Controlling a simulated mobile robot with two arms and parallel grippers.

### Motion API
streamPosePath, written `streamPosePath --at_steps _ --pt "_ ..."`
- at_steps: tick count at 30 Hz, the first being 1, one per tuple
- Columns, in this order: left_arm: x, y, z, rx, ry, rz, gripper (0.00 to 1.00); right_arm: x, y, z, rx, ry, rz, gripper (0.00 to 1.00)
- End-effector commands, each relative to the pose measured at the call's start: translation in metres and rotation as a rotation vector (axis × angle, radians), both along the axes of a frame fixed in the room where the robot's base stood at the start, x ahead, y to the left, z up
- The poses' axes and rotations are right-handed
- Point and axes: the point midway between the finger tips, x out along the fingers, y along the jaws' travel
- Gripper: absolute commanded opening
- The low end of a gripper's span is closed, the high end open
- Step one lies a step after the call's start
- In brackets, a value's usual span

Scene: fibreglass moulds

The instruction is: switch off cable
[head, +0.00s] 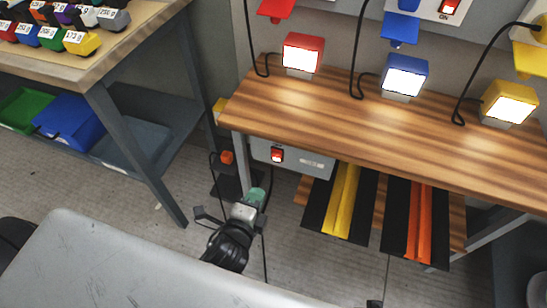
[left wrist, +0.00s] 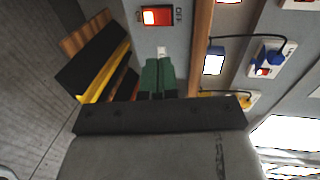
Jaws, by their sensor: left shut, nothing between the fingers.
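A red lit rocker switch (head: 277,155) sits on a grey box (head: 310,165) under the front edge of the wooden table. In the left wrist view the same switch (left wrist: 157,16) is large, with OFF lettering beside it. My left gripper (head: 257,195) has green fingertips and is below and left of the switch in the head view. In the left wrist view its fingers (left wrist: 158,76) are together, empty, and apart from the switch. I cannot single out the cable with certainty. My right gripper's fingers do not show.
The wooden table (head: 400,140) overhangs the box and carries red, blue and yellow lit lamps. Black boards with yellow (head: 342,200) and orange (head: 420,222) strips are right of my left gripper. A workbench leg (head: 135,155) stands to the left. Thin black cables hang nearby.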

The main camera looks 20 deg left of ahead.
Motion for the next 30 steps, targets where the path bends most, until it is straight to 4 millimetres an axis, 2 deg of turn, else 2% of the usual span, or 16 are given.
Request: streamPosePath --at_steps 5,13,16,22,30 --pt "0.034 -0.001 -0.006 0.001 -0.004 -0.001 0.00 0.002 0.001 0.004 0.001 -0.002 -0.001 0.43" --pt "0.090 -0.003 -0.017 0.001 -0.003 0.000 0.00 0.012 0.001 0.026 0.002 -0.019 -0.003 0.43" --pt "0.106 -0.004 -0.014 0.001 -0.004 -0.001 0.00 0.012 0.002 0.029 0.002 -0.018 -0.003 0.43" --pt "0.124 -0.005 -0.012 0.000 -0.002 -0.002 0.00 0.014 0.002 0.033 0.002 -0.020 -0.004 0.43" --pt "0.127 -0.005 -0.012 0.000 0.000 -0.001 0.00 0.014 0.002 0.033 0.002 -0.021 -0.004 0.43"
